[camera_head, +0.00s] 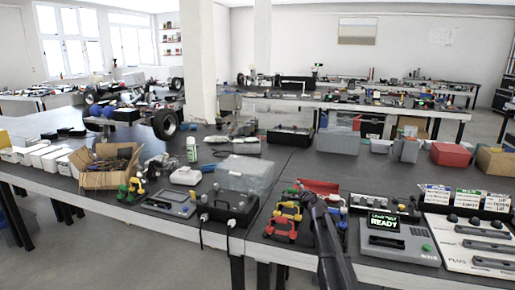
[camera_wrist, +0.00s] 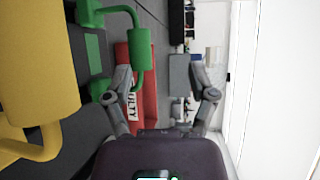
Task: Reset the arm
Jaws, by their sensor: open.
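My arm (camera_head: 329,245) reaches in from the bottom of the head view over the front edge of the near table. My gripper (camera_wrist: 160,97) shows in the wrist view with its two grey fingers spread wide and nothing between them. Beyond the fingers is a red bin (camera_wrist: 146,82) with a label of which "LTY" can be read. In the head view, the red bin (camera_head: 318,187) lies just behind the end of my arm. The fingers are too small and dark to make out in the head view.
Red, yellow and green parts (camera_head: 284,219) stand close left of my arm; a green one (camera_wrist: 139,58) and a yellow one (camera_wrist: 38,70) loom in the wrist view. A console reading "READY" (camera_head: 396,241) stands at right. Black table (camera_head: 350,170) behind is mostly clear.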

